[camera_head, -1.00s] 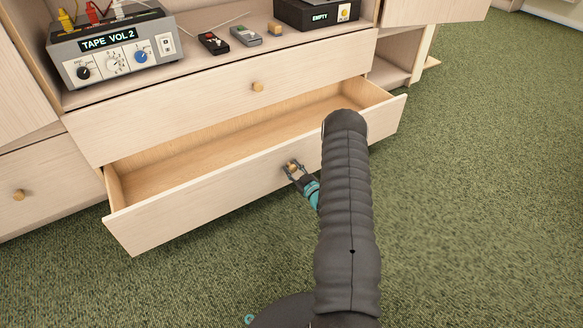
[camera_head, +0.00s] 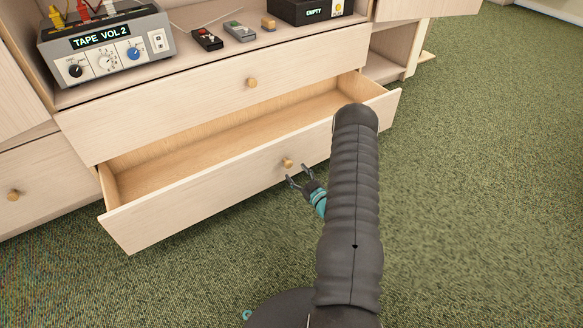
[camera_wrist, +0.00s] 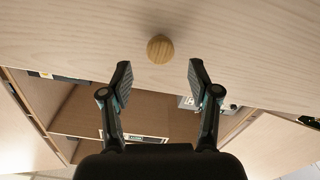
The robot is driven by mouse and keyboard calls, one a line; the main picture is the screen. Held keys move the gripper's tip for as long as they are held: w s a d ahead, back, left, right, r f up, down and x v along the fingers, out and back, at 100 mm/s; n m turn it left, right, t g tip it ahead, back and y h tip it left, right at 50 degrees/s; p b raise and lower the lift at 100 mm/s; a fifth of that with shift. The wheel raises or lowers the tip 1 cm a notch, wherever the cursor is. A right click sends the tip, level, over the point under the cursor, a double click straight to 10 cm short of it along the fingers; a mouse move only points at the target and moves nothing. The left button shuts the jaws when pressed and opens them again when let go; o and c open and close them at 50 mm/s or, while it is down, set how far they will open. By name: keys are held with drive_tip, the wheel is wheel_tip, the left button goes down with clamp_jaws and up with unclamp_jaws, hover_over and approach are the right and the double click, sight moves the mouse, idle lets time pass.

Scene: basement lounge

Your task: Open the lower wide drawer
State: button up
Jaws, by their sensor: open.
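The lower wide drawer (camera_head: 215,196) is pulled out of the cabinet, and its inside (camera_head: 225,140) shows bare pale wood. Its round wooden knob (camera_head: 288,163) sits on the middle of the front. My gripper (camera_head: 297,180) is open just in front of and below the knob in the head view. In the wrist view the knob (camera_wrist: 160,48) is ahead of my gripper (camera_wrist: 158,80), between the lines of the two fingers and apart from them. The fingers hold nothing. My arm covers part of the drawer front's right side.
The closed upper wide drawer (camera_head: 220,95) has a knob (camera_head: 252,83). On the shelf above stand a grey device reading "TAPE VOL 2" (camera_head: 105,42), small pedal-like boxes (camera_head: 207,39) and a black "EMPTY" box (camera_head: 309,10). Green carpet (camera_head: 480,200) is clear at right.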

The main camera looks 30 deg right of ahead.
drive_tip(key=s, duration=0.5)
drive_tip(key=shift+s+d, duration=0.2)
drive_tip(key=shift+s, duration=0.2)
